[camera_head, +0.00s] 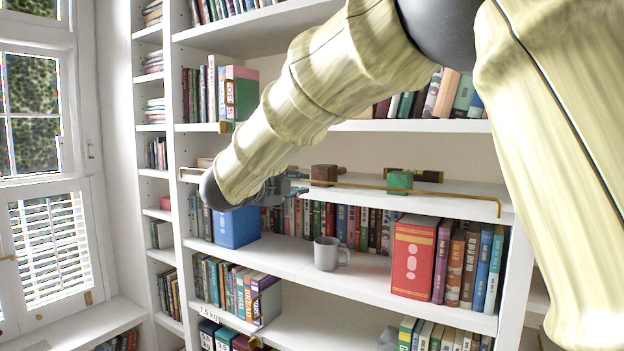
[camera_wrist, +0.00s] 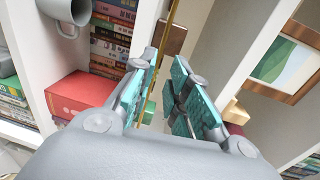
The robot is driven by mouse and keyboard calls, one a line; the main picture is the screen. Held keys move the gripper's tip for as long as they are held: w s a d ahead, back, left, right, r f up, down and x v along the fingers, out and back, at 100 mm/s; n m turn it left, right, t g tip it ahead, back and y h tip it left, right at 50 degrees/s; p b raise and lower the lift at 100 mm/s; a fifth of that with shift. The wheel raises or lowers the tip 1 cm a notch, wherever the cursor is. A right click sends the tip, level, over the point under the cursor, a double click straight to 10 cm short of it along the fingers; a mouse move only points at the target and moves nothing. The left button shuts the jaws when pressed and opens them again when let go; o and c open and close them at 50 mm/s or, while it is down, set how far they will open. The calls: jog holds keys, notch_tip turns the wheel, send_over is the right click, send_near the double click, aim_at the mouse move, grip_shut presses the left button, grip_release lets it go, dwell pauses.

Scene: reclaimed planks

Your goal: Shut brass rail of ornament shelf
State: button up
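The brass rail (camera_head: 450,193) runs along the front of the ornament shelf (camera_head: 470,202), with a bent end at the right. In the wrist view the brass rail (camera_wrist: 165,38) passes down between the two teal-padded fingers of my gripper (camera_wrist: 162,72). The fingers stand apart, with a gap around the rail; I cannot tell if either pad touches it. In the head view my gripper (camera_head: 290,187) is at the left part of the shelf, partly hidden by my arm. A brown block (camera_head: 324,174) and a green block (camera_head: 399,181) sit on the shelf near the rail.
A grey mug (camera_head: 326,254) stands on the shelf below, with a red box (camera_head: 412,257) to its right and a blue box (camera_head: 237,227) to its left. Rows of books fill the surrounding shelves. A framed picture (camera_wrist: 290,65) shows at the right in the wrist view.

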aim_at(315, 182)
jog(key=p+x, duration=0.3)
jog(key=x, duration=0.4)
jog(key=shift+w+d+p, duration=0.25)
jog(key=shift+w+p, duration=0.05)
jog(key=shift+w, duration=0.05)
grip_shut()
